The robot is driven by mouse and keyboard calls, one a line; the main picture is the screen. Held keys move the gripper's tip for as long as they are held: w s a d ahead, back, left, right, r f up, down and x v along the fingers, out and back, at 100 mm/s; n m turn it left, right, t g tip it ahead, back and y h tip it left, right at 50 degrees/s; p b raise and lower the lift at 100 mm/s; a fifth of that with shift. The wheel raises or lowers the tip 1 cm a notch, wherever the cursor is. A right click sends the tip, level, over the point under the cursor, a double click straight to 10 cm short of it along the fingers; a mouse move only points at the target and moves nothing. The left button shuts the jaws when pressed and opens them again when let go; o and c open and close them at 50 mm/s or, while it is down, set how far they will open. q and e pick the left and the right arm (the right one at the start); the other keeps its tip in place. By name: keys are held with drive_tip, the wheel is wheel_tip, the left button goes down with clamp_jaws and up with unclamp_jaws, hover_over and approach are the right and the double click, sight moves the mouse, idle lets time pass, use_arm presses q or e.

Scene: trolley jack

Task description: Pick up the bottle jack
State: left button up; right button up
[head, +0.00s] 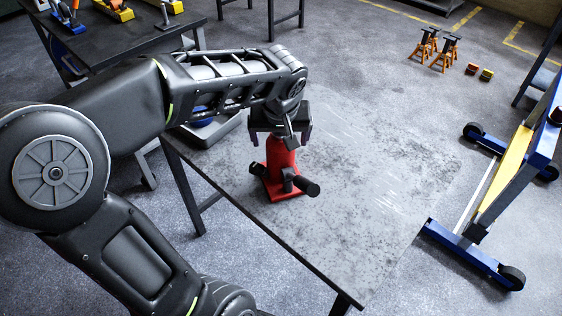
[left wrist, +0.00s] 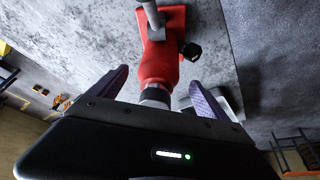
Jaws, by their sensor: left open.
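The red bottle jack (head: 280,165) stands upright on a grey worktable (head: 370,200). Its square red base and dark side parts face the front, and its top is hidden behind my gripper in the head view. My left gripper (head: 280,136) is over the jack's upper end. In the left wrist view, the jack (left wrist: 160,62) lies ahead between the two purple fingers of the gripper (left wrist: 158,88). The fingers are spread apart, with gaps to the jack's neck on both sides. My right gripper is in neither view.
A dark table (head: 120,45) with yellow, blue and orange tools stands at the back left. Orange jack stands (head: 435,48) are on the floor at the back right. A blue wheeled frame (head: 500,190) stands right of the worktable. The worktable's right part is clear.

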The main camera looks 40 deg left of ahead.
sight(281, 160)
use_arm(q)
drive_tip(key=x, duration=0.5)
drive_tip(key=shift+w+f+p, duration=0.1)
drive_tip(key=shift+p, duration=0.25)
drive_tip(key=shift+c, duration=0.2)
clamp_jaws()
idle(0.8)
drive_tip(key=shift+w+r, duration=0.1)
drive_tip(key=shift+r, duration=0.1)
